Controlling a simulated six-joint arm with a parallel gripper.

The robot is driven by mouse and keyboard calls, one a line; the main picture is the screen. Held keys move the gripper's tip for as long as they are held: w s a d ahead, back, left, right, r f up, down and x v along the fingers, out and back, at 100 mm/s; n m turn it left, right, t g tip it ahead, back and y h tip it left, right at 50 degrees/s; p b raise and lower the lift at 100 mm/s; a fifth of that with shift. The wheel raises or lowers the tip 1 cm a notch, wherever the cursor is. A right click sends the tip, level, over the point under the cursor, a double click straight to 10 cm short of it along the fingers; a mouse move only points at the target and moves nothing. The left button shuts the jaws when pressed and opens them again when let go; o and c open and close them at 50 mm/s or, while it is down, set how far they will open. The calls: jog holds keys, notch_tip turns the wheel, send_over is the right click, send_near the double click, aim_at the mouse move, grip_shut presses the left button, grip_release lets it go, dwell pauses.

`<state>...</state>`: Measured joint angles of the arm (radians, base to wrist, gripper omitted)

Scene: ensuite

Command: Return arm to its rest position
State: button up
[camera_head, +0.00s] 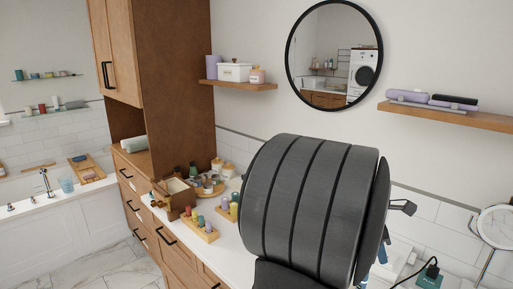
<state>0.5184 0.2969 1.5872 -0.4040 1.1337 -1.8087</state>
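A large dark grey ribbed part of my own arm (310,205) fills the middle and lower right of the head view, close to the camera. It stands in front of the counter and the wall below the round mirror. My gripper's fingers do not show, so whether it is open or shut, and whether it holds anything, is hidden.
The white counter (226,238) carries a wooden box (174,197), a tray of bottles and small coloured pegs. A round mirror (335,55) and two wall shelves (450,115) are behind. A tall wooden cabinet (165,75) stands left. A round stand mirror (496,227) is at right.

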jog(key=s+d+r, duration=0.4)
jog(key=s+r, duration=0.1)
jog(key=s, duration=0.3)
jog(key=w+n+t, duration=0.2)
jog(key=w+n, duration=0.3)
jog(key=w, duration=0.7)
jog(key=w+a+f, duration=0.6)
jog(key=w+f, duration=0.4)
jog(key=shift+w, duration=0.35)
jog(key=s+d+r+m, duration=0.1)
jog(key=s+d+r, duration=0.2)
jog(key=s+r, duration=0.2)
jog(key=s+d+r, duration=0.3)
jog(key=s+r, duration=0.2)
jog(key=s, duration=0.4)
jog(key=shift+d+r+m+g, duration=0.15)
jog(key=shift+r+m+g, duration=0.1)
jog(key=shift+m+g, duration=0.15)
